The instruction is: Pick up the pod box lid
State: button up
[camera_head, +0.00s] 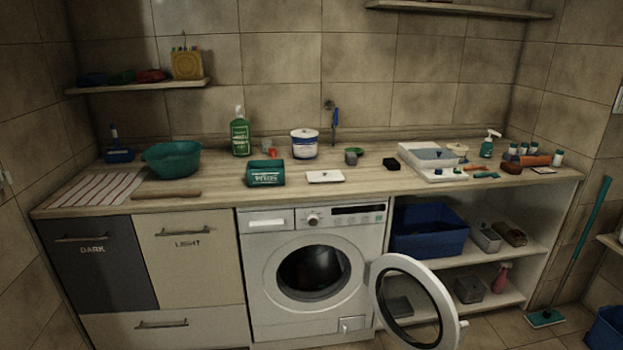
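A teal box with pale lettering (265,173), which looks like the pod box, stands near the front edge of the wooden counter, above the washing machine. Its top looks open, with a dark inside. A flat white rectangular piece with a small dark knob-like spot (326,176) lies on the counter just right of the box, apart from it. It may be the pod box lid, but I cannot tell for sure. My gripper is not in view.
A white tub (305,143) and a green bottle (240,136) stand behind. A teal bowl (172,158) is left. The washing machine's round door (452,317) hangs open below.

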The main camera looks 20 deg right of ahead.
aim_at(335, 177)
jog(key=k, duration=0.55)
jog(key=u, duration=0.35)
jog(key=i, duration=1.35)
jog(key=u, duration=0.45)
